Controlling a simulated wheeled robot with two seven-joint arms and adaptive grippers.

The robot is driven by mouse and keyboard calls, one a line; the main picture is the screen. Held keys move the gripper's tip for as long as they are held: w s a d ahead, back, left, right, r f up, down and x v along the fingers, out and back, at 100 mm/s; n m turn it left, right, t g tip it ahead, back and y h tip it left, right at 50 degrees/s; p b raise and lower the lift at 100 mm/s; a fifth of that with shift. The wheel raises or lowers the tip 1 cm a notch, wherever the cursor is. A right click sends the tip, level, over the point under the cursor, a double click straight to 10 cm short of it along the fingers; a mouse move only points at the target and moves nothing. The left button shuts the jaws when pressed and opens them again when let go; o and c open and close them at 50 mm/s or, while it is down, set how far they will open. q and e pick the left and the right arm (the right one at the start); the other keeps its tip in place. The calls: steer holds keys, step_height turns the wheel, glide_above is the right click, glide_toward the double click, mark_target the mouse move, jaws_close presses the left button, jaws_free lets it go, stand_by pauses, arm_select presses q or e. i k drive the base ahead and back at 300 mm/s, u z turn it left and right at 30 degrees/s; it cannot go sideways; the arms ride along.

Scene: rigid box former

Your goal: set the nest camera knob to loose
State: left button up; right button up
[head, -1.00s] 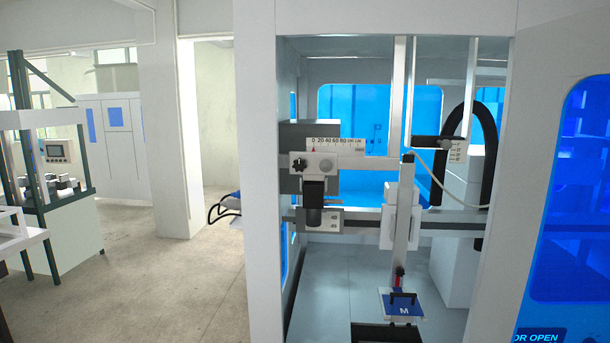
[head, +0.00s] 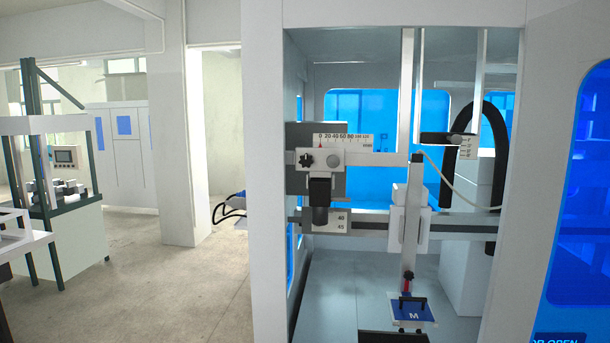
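A camera (head: 320,190) with a dark barrel hangs below a grey bracket inside the open cabinet. Another dark clamp (head: 445,138) with a small marked plate (head: 467,149) sits further right on a post. I cannot tell from any label which is the nest camera knob, or its setting. Neither gripper is in view.
The cabinet's front opening is bounded by a white left post (head: 263,180). A blue pad marked M (head: 414,316) stands low inside, below a vertical rail (head: 412,215). A white cable and a black hose hang at the right. Open floor (head: 170,280) lies left of the cabinet.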

mark_target(306, 160)
steer(key=u, duration=0.6)
steer(key=k, duration=1.05)
steer(key=u, duration=1.65)
steer(key=i, duration=0.85)
steer(key=z, duration=1)
steer(key=i, duration=0.85)
steer(key=z, duration=0.95)
